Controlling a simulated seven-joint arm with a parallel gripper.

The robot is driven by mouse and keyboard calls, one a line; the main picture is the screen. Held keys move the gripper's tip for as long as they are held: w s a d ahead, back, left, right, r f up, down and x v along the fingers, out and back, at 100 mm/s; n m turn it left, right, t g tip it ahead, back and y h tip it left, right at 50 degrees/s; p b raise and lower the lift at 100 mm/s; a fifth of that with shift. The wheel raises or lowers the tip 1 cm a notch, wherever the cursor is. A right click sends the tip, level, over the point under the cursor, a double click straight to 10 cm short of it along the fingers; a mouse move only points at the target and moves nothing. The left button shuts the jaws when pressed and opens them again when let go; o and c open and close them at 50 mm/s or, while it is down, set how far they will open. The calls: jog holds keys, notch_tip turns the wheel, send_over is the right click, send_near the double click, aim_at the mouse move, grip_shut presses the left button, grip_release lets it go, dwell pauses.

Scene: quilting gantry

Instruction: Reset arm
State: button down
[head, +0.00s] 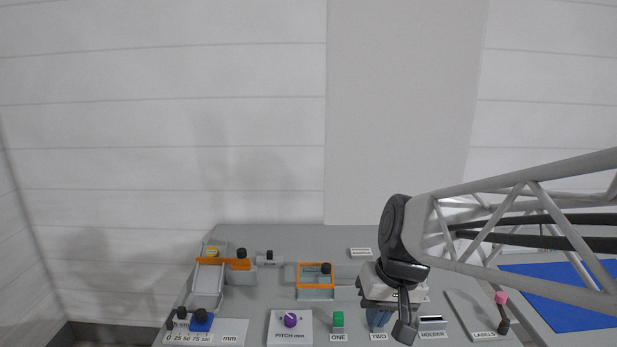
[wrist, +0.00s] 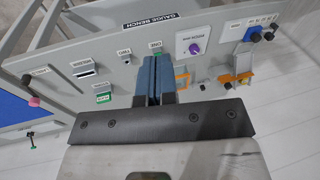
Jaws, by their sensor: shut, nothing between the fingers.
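My gripper (wrist: 152,62) is shut and empty in the wrist view, its two blue-grey fingers side by side over the grey gauge bench (wrist: 205,107). In the head view my gripper (head: 378,325) points down over the bench (head: 340,238), beside the TWO label. My arm reaches in from the right edge. The fingers and wrist hide part of the bench around the TWO place, and I cannot tell how high the fingertips are above it.
A purple knob (head: 290,320) sits on the pitch plate. An orange frame (head: 316,264), an orange slide (head: 222,263) and a blue block (head: 201,321) are on the left. A pink-topped lever (head: 501,298) and a blue mat (head: 560,310) lie right.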

jog(key=s+d+m+t+h, duration=0.1)
jog(key=s+d+h, duration=0.1)
jog(key=s+d, duration=0.5)
jog(key=s, duration=0.3)
jog(key=shift+s+r+h, duration=0.15)
jog(key=shift+s+h, duration=0.1)
jog(key=shift+h, duration=0.15)
